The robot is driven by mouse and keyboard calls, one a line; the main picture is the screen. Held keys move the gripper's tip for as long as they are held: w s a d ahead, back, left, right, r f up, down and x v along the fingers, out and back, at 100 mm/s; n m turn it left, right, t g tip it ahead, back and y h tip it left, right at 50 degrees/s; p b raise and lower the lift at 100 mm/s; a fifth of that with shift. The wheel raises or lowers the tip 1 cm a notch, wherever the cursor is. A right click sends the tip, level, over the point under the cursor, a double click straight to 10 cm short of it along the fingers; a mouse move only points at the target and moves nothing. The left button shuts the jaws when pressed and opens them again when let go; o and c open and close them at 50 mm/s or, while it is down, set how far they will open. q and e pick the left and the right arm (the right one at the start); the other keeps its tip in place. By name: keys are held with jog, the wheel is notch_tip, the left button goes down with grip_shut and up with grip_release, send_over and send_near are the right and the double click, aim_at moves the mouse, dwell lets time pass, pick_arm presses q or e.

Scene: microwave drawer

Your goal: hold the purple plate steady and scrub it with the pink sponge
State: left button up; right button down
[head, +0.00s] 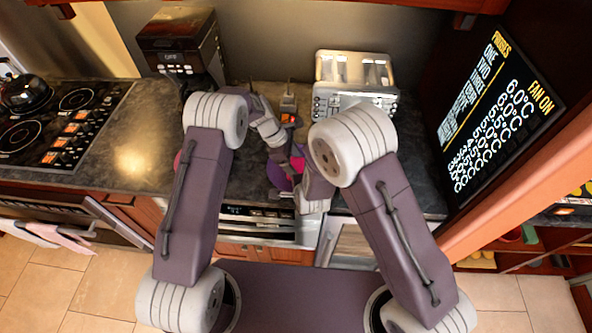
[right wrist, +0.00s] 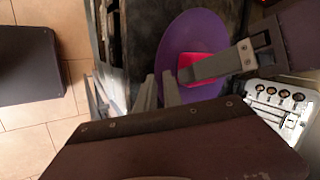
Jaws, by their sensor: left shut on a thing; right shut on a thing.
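The purple plate (head: 277,176) is at the front of the counter in the head view, partly hidden by my arms. It shows as a broad purple disc in the right wrist view (right wrist: 190,38). The pink sponge (head: 298,163) is over the plate's face, and it also shows in the right wrist view (right wrist: 200,60). My left gripper (right wrist: 190,73) is shut on the sponge, against or just above the plate. My right gripper (right wrist: 160,88) is shut on the plate's near edge. Its fingertips are hard to make out in the head view.
A silver toaster (head: 352,75) and a dark coffee machine (head: 180,45) stand at the back of the counter. A stove (head: 60,115) with a kettle (head: 24,93) is at left. A pink object (head: 178,159) peeks out behind my left arm. A dark wall panel (head: 500,100) bounds the right.

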pick_arm(q)
jog(key=shift+w+f, duration=0.25)
jog(key=shift+w, duration=0.4)
pick_arm(e)
jog(key=shift+s+d+f, duration=0.1)
jog(key=shift+s+f, duration=0.1)
jog(key=shift+s, duration=0.05)
pick_arm(q)
jog(key=shift+s+r, duration=0.1)
jog(key=shift+s, duration=0.8)
pick_arm(e)
jog(key=shift+w, duration=0.1)
pick_arm(q)
jog(key=shift+w, duration=0.95)
jog(key=shift+w+r, duration=0.1)
jog(key=shift+r, duration=2.85)
pick_arm(e)
jog(key=shift+w+r, duration=0.1)
jog(key=shift+w, duration=0.1)
pick_arm(q)
jog(key=a, duration=0.9)
